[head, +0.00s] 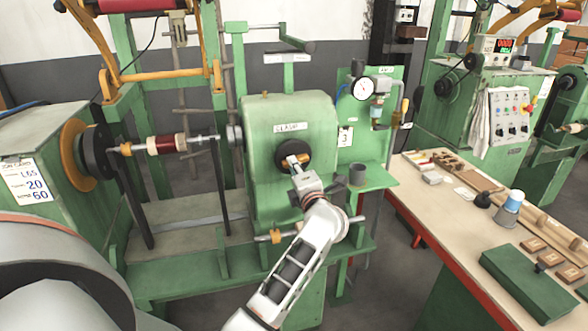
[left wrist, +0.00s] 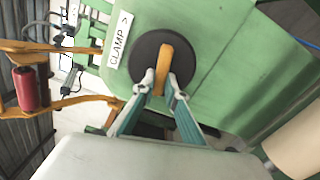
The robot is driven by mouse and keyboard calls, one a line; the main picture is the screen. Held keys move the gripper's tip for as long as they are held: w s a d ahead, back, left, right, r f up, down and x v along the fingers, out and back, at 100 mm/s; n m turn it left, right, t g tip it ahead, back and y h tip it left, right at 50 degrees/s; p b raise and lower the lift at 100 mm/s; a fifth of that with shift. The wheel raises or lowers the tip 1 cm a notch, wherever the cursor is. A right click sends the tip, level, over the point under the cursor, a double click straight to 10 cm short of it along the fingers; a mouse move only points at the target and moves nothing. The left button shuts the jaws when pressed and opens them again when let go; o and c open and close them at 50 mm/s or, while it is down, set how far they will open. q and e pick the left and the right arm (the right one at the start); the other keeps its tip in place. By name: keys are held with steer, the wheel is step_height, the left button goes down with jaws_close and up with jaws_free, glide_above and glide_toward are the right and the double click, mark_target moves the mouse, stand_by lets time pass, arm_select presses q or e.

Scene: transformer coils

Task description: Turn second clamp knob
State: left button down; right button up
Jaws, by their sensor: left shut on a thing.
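The clamp knob is a black round disc (head: 281,150) with an orange grip bar on the front of a green machine housing (head: 262,190). My left gripper (head: 299,162) reaches it from the front right. In the left wrist view the knob (left wrist: 147,49) fills the upper middle, and its orange bar (left wrist: 165,62) stands nearly upright in the picture. The two fingertips of my left gripper (left wrist: 161,82) are closed on the bar's lower end, one on each side. A white CLAMP label (head: 290,127) sits above the knob; it also shows in the left wrist view (left wrist: 119,40). My right gripper is not seen.
Left of the housing, a dark red coil (head: 166,145) sits on a horizontal shaft. A workbench (head: 425,195) with tools and a green box (head: 528,283) is at the far right.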

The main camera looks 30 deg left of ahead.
arm_select(q)
steer(key=shift+w+d+f+n+b, duration=0.2)
steer(key=shift+n+b, duration=1.6)
steer(key=shift+n, duration=0.75)
steer(key=shift+w+d+f+n+b, duration=0.1)
steer(key=shift+f+n+b, duration=0.15)
steer(key=shift+n+b, duration=2)
steer(key=shift+w+d+f+n+b, duration=0.15)
steer(key=shift+n+b, duration=1.25)
steer(key=shift+n, duration=1.5)
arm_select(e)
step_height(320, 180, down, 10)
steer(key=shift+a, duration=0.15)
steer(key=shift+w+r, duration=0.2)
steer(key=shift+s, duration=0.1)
arm_select(q)
steer(key=c, duration=2.2)
jaws_free()
steer(key=shift+o, duration=0.8)
steer(key=shift+r, duration=0.1)
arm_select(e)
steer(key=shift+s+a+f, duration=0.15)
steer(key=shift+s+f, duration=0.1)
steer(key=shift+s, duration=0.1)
